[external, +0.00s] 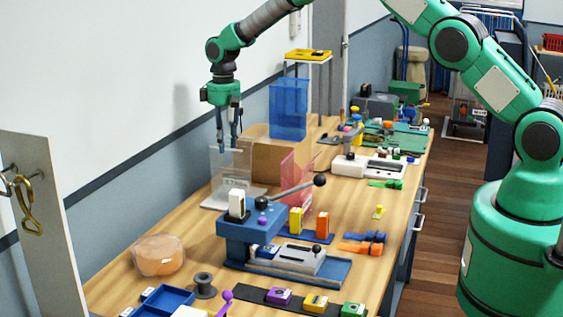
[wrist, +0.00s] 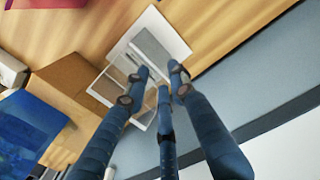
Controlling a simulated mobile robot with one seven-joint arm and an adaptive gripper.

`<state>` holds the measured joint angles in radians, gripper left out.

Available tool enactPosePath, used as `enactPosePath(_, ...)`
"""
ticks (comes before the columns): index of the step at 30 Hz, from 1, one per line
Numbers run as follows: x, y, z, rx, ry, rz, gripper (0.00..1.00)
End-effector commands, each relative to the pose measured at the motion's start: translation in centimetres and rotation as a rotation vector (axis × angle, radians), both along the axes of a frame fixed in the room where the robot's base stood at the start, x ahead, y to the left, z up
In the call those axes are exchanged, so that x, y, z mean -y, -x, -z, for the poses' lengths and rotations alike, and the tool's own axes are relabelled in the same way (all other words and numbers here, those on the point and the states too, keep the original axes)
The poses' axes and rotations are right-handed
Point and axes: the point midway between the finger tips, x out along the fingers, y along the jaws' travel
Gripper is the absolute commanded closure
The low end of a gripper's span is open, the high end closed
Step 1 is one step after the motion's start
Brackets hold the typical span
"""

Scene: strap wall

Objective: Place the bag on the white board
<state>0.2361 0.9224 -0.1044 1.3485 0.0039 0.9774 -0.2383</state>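My gripper (external: 229,146) hangs fingers-down at the upper left of the bench, at the top of a clear upright panel on a white base (external: 220,204). A rounded orange package in clear wrap (external: 158,255) lies at the front left and looks bag-like. A translucent blue bag-like item (external: 289,108) stands upright further back. I cannot tell which is the task's bag. A white board with hooks (external: 40,195) stands at the far left.
A cardboard box (external: 287,162) and a red translucent sheet (external: 297,178) stand beside the clear panel. A blue press with a lever (external: 252,230) fills the bench middle. A blue tray (external: 166,300) and black spool (external: 203,285) are in front. Bare wood shows at left.

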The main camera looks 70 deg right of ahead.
Motion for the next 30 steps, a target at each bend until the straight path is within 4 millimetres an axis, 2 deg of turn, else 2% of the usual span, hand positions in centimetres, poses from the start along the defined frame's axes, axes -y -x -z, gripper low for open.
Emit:
enactPosePath(14, 0.0, 0.0, 0.0, 0.001, 0.000, 0.000, 0.76)
enactPosePath(20, -0.3, 0.2, -1.0, 0.006, 0.001, 0.000, 0.76)
enactPosePath(26, -1.3, 1.1, -4.4, 0.025, 0.006, -0.001, 0.76)
enactPosePath(30, -2.6, 2.5, -8.4, 0.048, 0.011, -0.001, 0.76)
